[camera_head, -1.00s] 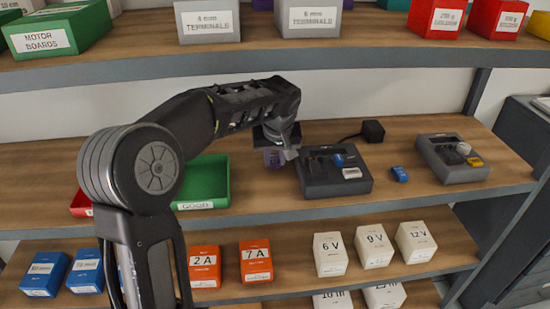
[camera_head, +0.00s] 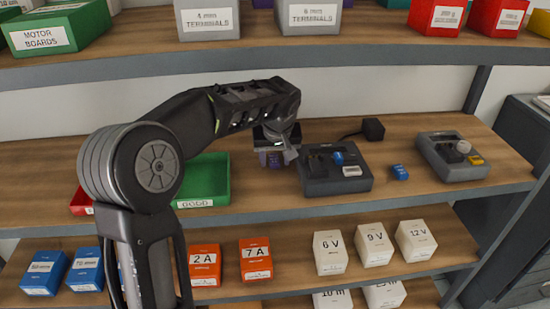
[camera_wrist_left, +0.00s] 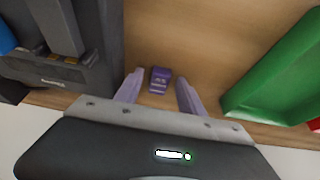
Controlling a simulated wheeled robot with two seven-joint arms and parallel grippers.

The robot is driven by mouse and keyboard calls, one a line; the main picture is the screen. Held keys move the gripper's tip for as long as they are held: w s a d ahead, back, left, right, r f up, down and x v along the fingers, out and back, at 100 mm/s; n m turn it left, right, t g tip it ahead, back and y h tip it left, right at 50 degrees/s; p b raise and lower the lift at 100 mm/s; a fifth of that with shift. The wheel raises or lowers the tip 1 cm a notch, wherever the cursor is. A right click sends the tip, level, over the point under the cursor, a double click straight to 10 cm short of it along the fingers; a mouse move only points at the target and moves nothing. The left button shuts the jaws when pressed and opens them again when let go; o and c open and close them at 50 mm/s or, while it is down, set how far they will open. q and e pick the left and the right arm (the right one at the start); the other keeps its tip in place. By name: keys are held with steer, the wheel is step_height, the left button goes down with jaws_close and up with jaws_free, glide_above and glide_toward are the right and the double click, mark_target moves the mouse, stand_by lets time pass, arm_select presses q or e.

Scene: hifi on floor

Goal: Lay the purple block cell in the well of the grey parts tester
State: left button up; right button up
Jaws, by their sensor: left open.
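The purple block cell (camera_wrist_left: 159,80) lies on the wooden shelf in the left wrist view, between the tips of my open left gripper (camera_wrist_left: 158,90). A finger stands on each side of it, with gaps showing. In the head view my left gripper (camera_head: 276,158) is just left of the nearer grey parts tester (camera_head: 318,187), and partly hides the purple block. That tester also shows at the left of the wrist view (camera_wrist_left: 100,65). It holds a blue part (camera_head: 338,158) and a white labelled part. My right gripper is out of view.
A green tray (camera_head: 215,180) marked GOOD stands to the left. A second grey tester (camera_head: 440,172) stands at the right, with a small blue block (camera_head: 399,172) between the testers. A black box with a cable (camera_head: 373,129) is behind. The upper shelf overhangs the back.

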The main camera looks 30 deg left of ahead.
mark_target(275, 162)
arm_select(q)
steer(key=shift+r, duration=0.25)
steer(key=shift+s+r, duration=0.1)
steer(key=shift+r, duration=0.2)
steer(key=shift+s+d+r, duration=0.3)
steer(key=shift+r, duration=0.2)
steer(key=shift+s+d+r, duration=0.25)
steer(key=shift+r, duration=0.2)
steer(key=s+d+b, duration=0.1)
steer(key=s+d, duration=0.1)
steer(key=s, duration=0.1)
steer(key=s+d+b, duration=0.1)
steer(key=s+d, duration=0.1)
steer(key=s, duration=0.1)
steer(key=s+d+b, duration=0.1)
steer(key=s+d, duration=0.1)
steer(key=s, duration=0.1)
steer(key=shift+s+d, duration=0.2)
steer(key=shift+d, duration=0.15)
